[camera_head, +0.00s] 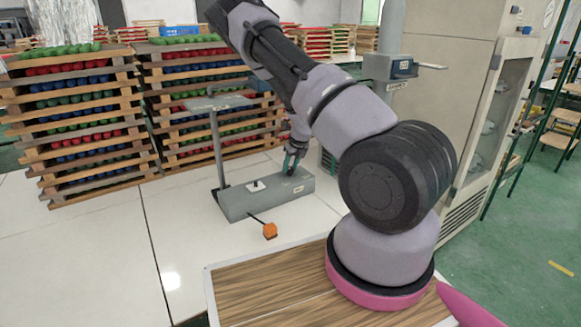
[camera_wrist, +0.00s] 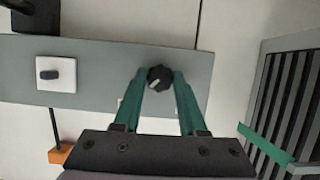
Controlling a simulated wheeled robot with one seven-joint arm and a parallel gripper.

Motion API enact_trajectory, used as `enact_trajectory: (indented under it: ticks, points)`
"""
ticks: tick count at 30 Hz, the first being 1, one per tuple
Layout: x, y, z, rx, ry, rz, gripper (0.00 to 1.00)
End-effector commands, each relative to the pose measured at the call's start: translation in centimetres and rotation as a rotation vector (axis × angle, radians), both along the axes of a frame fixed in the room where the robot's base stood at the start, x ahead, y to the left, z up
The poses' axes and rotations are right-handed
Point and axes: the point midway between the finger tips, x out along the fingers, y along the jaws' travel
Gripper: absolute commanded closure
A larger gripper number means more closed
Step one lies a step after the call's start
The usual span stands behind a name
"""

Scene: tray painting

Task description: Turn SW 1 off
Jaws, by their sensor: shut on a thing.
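A long grey switch box (camera_head: 268,196) lies on the pale floor, and it also shows in the wrist view (camera_wrist: 105,75). A white plate with a small black switch (camera_wrist: 50,75) is on its left part, also visible in the head view (camera_head: 256,186). A round black knob with a light pointer line (camera_wrist: 159,78) is near the box's right end. My gripper (camera_wrist: 158,80) has its green fingers on both sides of this knob, shut on it. In the head view my gripper (camera_head: 291,163) is down at the box's right part and hides the knob. I cannot read the labels.
An orange block (camera_head: 270,231) is joined to the box by a dark cord. A grey post (camera_head: 217,150) stands behind the box's left end. Stacked wooden trays with coloured pieces (camera_head: 75,118) stand behind. A slatted grey unit (camera_wrist: 285,105) is to the right.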

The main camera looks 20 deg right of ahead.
Motion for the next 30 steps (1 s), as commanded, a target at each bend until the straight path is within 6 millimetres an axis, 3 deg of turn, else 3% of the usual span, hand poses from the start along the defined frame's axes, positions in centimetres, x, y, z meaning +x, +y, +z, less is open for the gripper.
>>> enact_trajectory:
  ticks: [11, 30]
  points:
    - [0.05, -0.28, 0.04, 0.002, -0.002, 0.199, 1.0]
    - [0.27, -0.59, -0.04, -0.001, 0.0, 0.806, 1.0]
